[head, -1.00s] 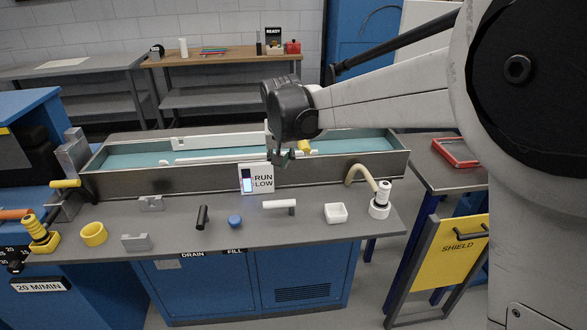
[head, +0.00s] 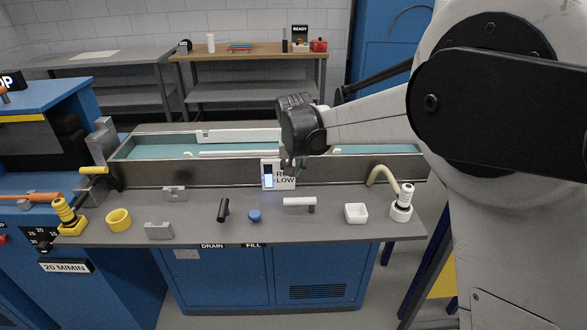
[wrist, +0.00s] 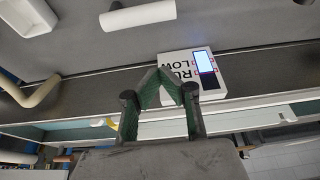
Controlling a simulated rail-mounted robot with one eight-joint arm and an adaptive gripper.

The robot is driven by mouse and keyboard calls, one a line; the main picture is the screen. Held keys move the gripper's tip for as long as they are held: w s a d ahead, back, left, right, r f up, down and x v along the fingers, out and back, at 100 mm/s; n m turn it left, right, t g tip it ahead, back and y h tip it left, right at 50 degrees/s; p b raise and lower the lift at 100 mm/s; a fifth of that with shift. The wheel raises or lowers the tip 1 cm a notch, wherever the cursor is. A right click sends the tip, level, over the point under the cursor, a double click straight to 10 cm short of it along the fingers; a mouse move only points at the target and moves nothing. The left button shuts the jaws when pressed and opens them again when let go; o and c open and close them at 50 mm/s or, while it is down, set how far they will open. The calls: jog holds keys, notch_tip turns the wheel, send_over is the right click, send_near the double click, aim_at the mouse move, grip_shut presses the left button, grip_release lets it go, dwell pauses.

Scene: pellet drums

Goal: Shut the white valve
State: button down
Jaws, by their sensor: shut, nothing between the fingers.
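The white valve (head: 299,201) has a white bar handle lying crosswise on a short dark post, on the front counter. It also shows at the top of the wrist view (wrist: 138,17). My gripper (head: 291,167) is above the counter, behind and above the valve handle, in front of the display sign. In the wrist view my gripper (wrist: 166,78) has its green-padded fingertips together and holds nothing. It is apart from the handle. The black valve handle (head: 223,210) and a blue knob (head: 254,215) are left of the white valve.
The RUN/LOW sign (head: 279,175) stands close behind my gripper, partly hidden by it. A long water trough (head: 340,172) runs behind. A white square cup (head: 356,213) and a tan hose (head: 382,175) are to the right. Grey brackets (head: 159,230) and a yellow ring (head: 118,219) lie left.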

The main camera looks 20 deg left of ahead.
aim_at(300, 201)
jog(key=x, duration=0.5)
jog(key=shift+w+f, duration=0.15)
jog(key=shift+f, duration=0.15)
jog(key=shift+s+f, duration=0.25)
jog(key=shift+s+d, duration=0.2)
jog(key=shift+s, duration=0.35)
jog(key=shift+s+d, duration=0.2)
jog(key=shift+s, duration=0.3)
jog(key=shift+s+d+f, duration=0.2)
jog(key=shift+s+f, duration=0.05)
jog(key=shift+s, duration=0.3)
jog(key=shift+a, duration=0.1)
